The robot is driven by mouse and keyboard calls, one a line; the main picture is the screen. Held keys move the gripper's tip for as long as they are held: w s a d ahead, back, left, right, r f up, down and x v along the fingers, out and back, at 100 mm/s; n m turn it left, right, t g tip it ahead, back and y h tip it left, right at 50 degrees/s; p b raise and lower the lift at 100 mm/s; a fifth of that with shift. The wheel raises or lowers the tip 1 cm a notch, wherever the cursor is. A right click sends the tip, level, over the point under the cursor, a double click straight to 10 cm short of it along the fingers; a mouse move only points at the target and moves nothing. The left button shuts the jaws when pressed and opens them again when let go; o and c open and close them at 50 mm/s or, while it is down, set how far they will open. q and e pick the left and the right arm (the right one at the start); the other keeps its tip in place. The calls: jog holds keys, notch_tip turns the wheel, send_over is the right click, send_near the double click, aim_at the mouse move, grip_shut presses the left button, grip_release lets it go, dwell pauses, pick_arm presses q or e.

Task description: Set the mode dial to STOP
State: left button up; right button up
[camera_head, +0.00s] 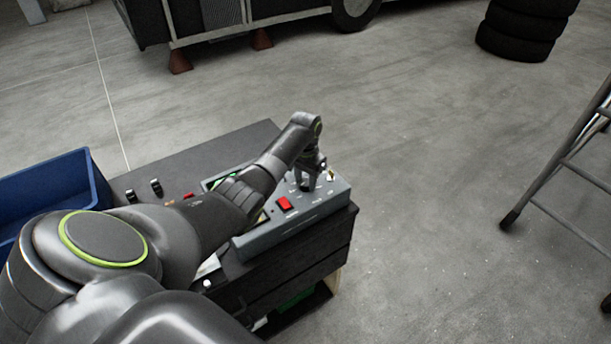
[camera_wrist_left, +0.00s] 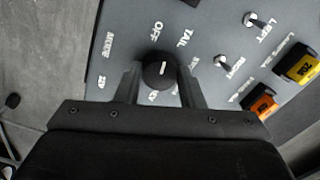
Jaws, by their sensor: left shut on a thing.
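The mode dial (camera_wrist_left: 158,70) is a round black knob with a short white mark on its face, in the middle of the left wrist view. Labels around it include OFF and TAIL, with MODE at the left; other lettering is too small or blurred to read surely. My left gripper (camera_wrist_left: 158,88) has one finger on each side of the knob and is shut on it. In the head view the left gripper (camera_head: 311,183) reaches down onto the grey control panel (camera_head: 300,224), hiding the dial. My right gripper is not in view.
Toggle switches (camera_wrist_left: 262,22), a yellow switch (camera_wrist_left: 300,67) and an orange one (camera_wrist_left: 263,103) are right of the dial. A red switch (camera_head: 285,204) is on the panel.

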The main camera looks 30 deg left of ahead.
pick_arm(q)
jog(key=m+p, duration=0.1)
jog(key=m, duration=0.2)
jog(key=shift+r+m, duration=0.15)
jog(key=shift+m, duration=0.25)
jog(key=m, duration=0.3)
jog(key=shift+w+m+p, duration=0.1)
jog(key=shift+m+p, duration=0.2)
jog(key=shift+p, duration=0.1)
jog(key=m, duration=0.3)
jog(key=shift+m, duration=2.2)
jog(key=o, duration=1)
